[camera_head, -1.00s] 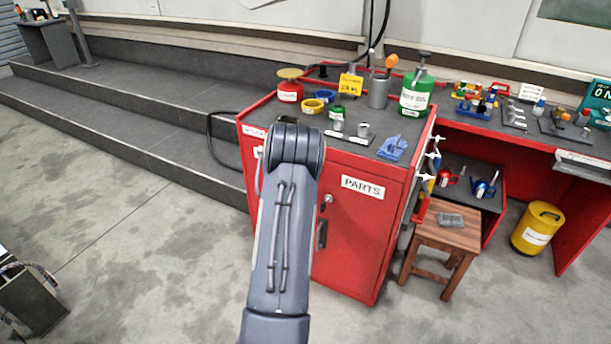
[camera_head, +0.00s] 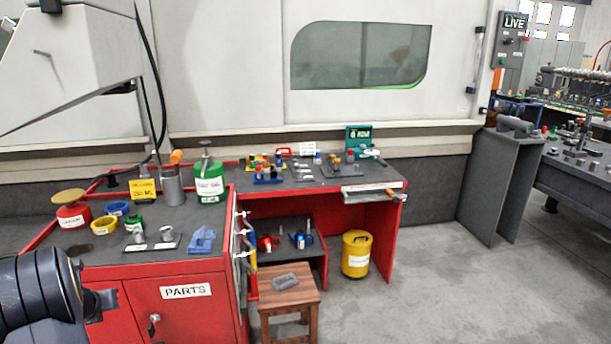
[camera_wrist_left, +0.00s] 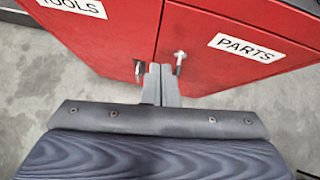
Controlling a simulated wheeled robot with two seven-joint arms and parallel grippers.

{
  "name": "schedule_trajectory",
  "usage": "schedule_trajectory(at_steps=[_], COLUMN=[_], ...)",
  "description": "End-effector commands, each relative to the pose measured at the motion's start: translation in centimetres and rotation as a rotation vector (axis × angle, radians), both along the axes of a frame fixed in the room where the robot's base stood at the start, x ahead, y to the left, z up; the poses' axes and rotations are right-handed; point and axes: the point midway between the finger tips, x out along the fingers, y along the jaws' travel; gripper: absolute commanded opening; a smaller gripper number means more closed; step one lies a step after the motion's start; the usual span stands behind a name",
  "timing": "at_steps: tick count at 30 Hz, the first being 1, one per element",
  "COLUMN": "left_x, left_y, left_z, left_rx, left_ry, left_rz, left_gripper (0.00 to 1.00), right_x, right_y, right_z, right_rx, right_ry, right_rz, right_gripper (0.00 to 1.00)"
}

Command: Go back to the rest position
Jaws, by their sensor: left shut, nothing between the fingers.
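My left gripper (camera_wrist_left: 160,84) is shut and empty in the left wrist view. It is in front of the red cabinet, whose TOOLS and PARTS doors lie beyond the fingertips. I cannot tell the exact gap to the doors. In the head view a dark, rounded part of my left arm fills the lower left corner, in front of the red cabinet (camera_head: 205,312). The left fingers cannot be made out there. My right gripper is in neither view.
The cabinet top holds a red can (camera_head: 72,217), a green can (camera_head: 210,185) and small parts. A wooden stool (camera_head: 289,300) stands beside it, and a yellow barrel (camera_head: 356,256) stands near the red bench (camera_head: 385,245). The floor at lower right is clear.

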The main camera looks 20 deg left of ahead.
Motion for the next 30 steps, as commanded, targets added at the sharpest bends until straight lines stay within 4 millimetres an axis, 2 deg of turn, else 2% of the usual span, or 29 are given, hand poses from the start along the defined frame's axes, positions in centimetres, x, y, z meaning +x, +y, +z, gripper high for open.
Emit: schedule_trajectory(at_steps=[1,2,5,7,9,11,15,18,21,25,27,30], left_x=[0.4,0.5,0.5,-0.4,-2.0,-3.6,-8.0,-11.3,-14.7,-18.2,-19.4,-20.3], left_y=[-0.6,-1.0,-3.5,-6.6,-10.5,-14.5,-24.2,-30.9,-36.6,-41.6,-43.2,-44.4], left_z=[2.2,3.5,9.3,13.0,15.6,17.1,18.3,18.6,18.6,18.4,18.3,18.2], left_rx=[-0.035,-0.069,-0.275,-0.498,-0.752,-0.977,-1.405,-1.612,-1.731,-1.787,-1.790,-1.789], left_ry=[-0.067,-0.117,-0.355,-0.522,-0.641,-0.698,-0.654,-0.525,-0.368,-0.187,-0.121,-0.070], left_rz=[0.064,0.122,0.409,0.648,0.888,1.086,1.495,1.747,1.965,2.171,2.241,2.295], left_gripper=[0.00,0.00,0.00,0.00,0.00,0.00,0.00,0.00,0.00,0.00,0.00,0.00], right_x=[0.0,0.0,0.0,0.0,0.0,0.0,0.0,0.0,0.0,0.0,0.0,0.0], right_y=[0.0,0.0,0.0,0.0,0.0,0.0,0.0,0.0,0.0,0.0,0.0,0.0], right_z=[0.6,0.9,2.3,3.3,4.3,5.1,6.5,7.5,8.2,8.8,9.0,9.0], right_rx=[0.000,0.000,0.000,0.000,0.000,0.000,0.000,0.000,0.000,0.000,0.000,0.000], right_ry=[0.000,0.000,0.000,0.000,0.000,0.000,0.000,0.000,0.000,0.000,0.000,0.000], right_rz=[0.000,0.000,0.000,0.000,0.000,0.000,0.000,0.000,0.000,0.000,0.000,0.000], right_gripper=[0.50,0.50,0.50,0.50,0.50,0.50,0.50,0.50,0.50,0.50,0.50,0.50])
